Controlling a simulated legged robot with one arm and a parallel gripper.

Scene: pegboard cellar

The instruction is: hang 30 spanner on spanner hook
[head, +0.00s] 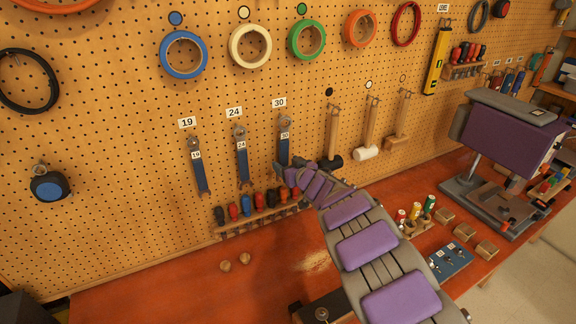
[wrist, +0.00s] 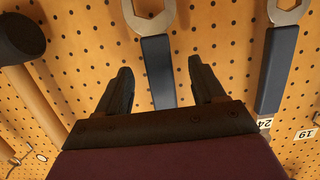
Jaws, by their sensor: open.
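The 30 spanner (head: 284,133) is upright against the pegboard below the white 30 label (head: 279,102). Its top is at the spanner hook, though the hook itself is too small to make out. My gripper (head: 286,169) is at the spanner's lower part and hides it in the head view. In the wrist view my gripper (wrist: 161,66) is open, with the blue handle of the spanner (wrist: 158,72) showing between its fingers and a gap on both sides. The spanner's grey open jaw shows at the top edge. Contact is not visible.
The 24 spanner (head: 242,157) and 19 spanner (head: 199,168) hang to the left. A black-headed mallet (head: 332,135) hangs close on the right. A screwdriver rack (head: 258,213) is mounted below. The red bench (head: 190,285) is mostly clear at left.

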